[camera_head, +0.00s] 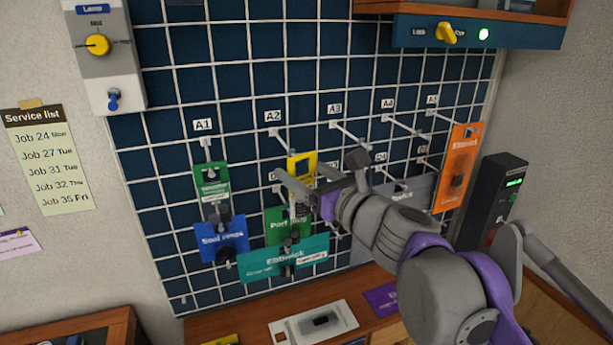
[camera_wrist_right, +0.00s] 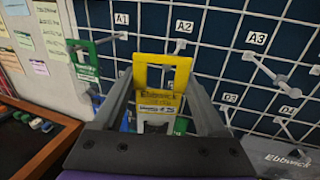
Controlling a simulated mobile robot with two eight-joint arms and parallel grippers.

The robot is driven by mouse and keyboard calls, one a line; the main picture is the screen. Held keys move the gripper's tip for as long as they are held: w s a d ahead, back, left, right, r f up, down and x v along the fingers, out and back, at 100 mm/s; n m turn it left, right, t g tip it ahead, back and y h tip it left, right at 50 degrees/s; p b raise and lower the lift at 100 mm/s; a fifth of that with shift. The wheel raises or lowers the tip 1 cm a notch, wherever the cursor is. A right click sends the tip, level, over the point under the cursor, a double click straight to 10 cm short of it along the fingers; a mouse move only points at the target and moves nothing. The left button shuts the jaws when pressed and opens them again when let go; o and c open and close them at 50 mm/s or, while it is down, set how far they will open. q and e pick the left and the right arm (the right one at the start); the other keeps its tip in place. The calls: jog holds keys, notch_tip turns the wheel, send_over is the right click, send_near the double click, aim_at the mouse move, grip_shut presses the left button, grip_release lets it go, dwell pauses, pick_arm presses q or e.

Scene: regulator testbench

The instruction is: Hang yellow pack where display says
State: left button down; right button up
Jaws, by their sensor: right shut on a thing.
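My right gripper (camera_head: 302,172) is shut on a yellow pack (camera_head: 300,161) in front of the wire grid. In the right wrist view, the yellow pack (camera_wrist_right: 162,75) is upright between the fingers, with a square hole at its top and "Ebbwick" on it. It is just below the A2 label (camera_head: 272,117). The A2 peg (camera_head: 280,138) is bare, as is the A3 peg (camera_head: 348,134). A small display (camera_head: 515,183) glows green on a dark box at the right; its text is too small to read. My left gripper is not in view.
A green pack (camera_head: 211,180) hangs at A1. Blue (camera_head: 221,240), green and teal (camera_head: 283,265) packs hang lower. An orange pack (camera_head: 461,160) hangs at the right. A shelf (camera_head: 470,35) overhangs the upper right. A wooden counter (camera_head: 225,325) lies below.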

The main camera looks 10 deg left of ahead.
jog(key=shift+w+a+f, duration=0.2)
jog(key=shift+w+a, duration=0.5)
jog(key=shift+w, duration=0.35)
jog(key=shift+w+a+f, duration=0.2)
jog(key=shift+w+a, duration=0.5)
jog(key=shift+w, duration=0.3)
jog(key=shift+f, duration=0.1)
jog(key=o, duration=1.4)
jog(key=shift+o, duration=0.2)
